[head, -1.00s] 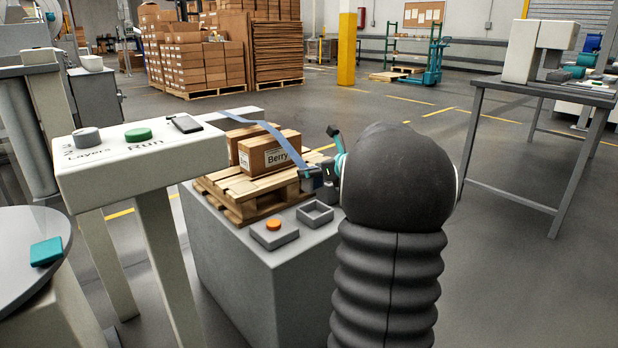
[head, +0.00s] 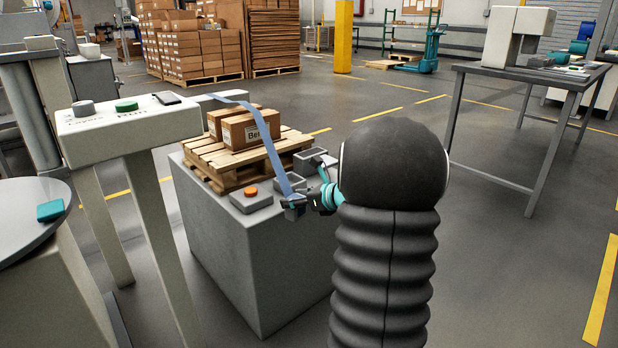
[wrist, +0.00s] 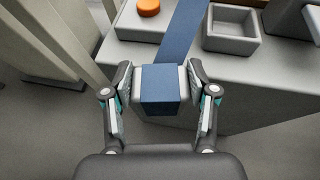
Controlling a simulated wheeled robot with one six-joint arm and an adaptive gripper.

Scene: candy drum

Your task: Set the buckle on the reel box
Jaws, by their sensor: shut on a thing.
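My gripper (wrist: 158,92) is shut on a small block at the end of a blue strap, which I take to be the buckle (wrist: 158,85). In the head view my gripper (head: 309,203) is at the front edge of the grey pedestal, right of the orange button. The blue strap (head: 272,152) runs from a pale arm at the back, over the cartons and down to my gripper. The small grey box with the orange button (head: 252,200) and an open grey tray (wrist: 232,30) lie beyond the held block. I cannot tell which thing is the reel box.
Cartons (head: 248,130) sit on a wooden pallet (head: 225,165) on the grey pedestal (head: 235,255). A control panel (head: 128,128) with a green button stands left, near a round table (head: 30,225) with a teal piece. A grey workbench (head: 530,75) stands right. Open floor lies between.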

